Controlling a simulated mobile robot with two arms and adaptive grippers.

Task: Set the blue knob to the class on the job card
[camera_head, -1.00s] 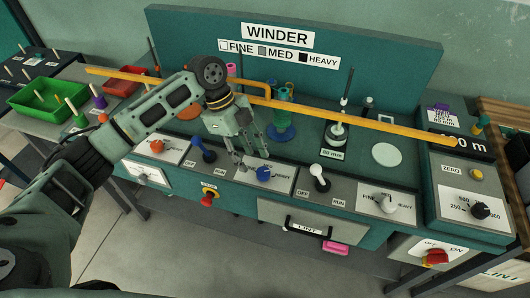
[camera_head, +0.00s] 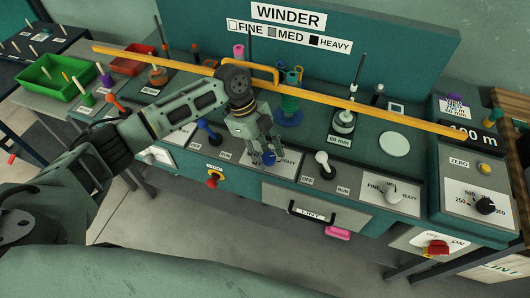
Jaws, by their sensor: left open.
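The blue knob (camera_head: 269,158) sits on a light panel on the front slope of the winder bench, partly covered by my gripper. The word HEAVY shows to its right; the rest of its scale and its pointer are hidden. My left gripper (camera_head: 263,158) is open and points down over the knob, its fingers at the knob's sides. I cannot tell whether they touch it. A small card with a purple clip (camera_head: 453,103) stands at the right end; its text is too small to read. My right gripper is not in view.
A yellow bar (camera_head: 350,106) runs across the bench just behind my gripper. A blue lever (camera_head: 207,130) stands to the left, a white-black lever (camera_head: 322,162) to the right. Farther right are a white knob (camera_head: 393,194) and a black dial (camera_head: 485,205).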

